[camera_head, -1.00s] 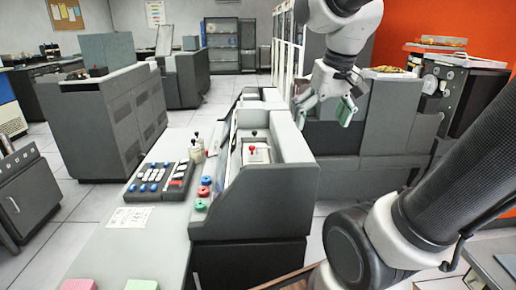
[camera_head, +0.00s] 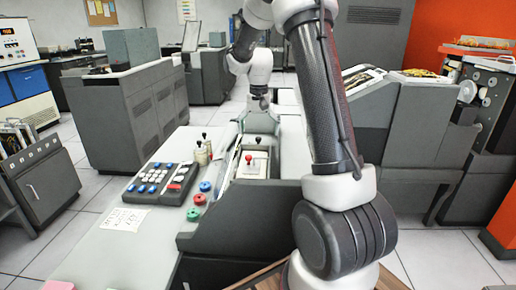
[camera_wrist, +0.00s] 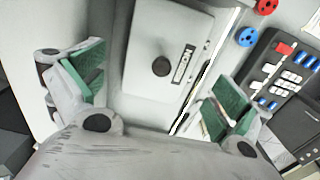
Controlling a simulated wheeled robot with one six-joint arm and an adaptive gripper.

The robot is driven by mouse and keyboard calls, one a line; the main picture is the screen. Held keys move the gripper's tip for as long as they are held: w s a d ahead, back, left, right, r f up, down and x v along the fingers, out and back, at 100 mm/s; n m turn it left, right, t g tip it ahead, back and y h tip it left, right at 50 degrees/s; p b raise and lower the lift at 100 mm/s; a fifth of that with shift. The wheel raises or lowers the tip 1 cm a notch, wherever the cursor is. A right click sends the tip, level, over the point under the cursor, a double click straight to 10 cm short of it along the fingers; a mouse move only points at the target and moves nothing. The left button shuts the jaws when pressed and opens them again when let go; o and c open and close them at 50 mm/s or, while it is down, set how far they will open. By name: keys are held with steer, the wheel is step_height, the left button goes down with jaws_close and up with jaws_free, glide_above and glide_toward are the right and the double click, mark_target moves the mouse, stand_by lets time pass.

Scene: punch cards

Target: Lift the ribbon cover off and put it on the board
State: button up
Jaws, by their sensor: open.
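The ribbon cover (camera_wrist: 140,45) appears to be the pale grey plate with a round dark knob and a small label slot in the wrist view. It lies on the machine. My gripper (camera_wrist: 168,80) is open, with a green-padded finger on each side of the cover and knob. The fingers appear apart from the cover; their height over it is hard to judge. In the head view my arm reaches over the far part of the console and partly hides that area. A brown wooden edge (camera_head: 262,277) at the bottom may be the board; I cannot tell.
A red-knobbed lever (camera_head: 249,159) stands in the near console bay. Red, blue and green buttons and a keypad (camera_head: 160,183) lie to its left. A paper sheet (camera_head: 126,218) lies on the desk. Grey cabinets stand on both sides.

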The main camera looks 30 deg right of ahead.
mark_target(258, 138)
step_height(258, 138, down, 4)
steer(key=shift+a+r, duration=0.1)
steer(key=shift+a, duration=0.05)
steer(key=shift+s, duration=0.1)
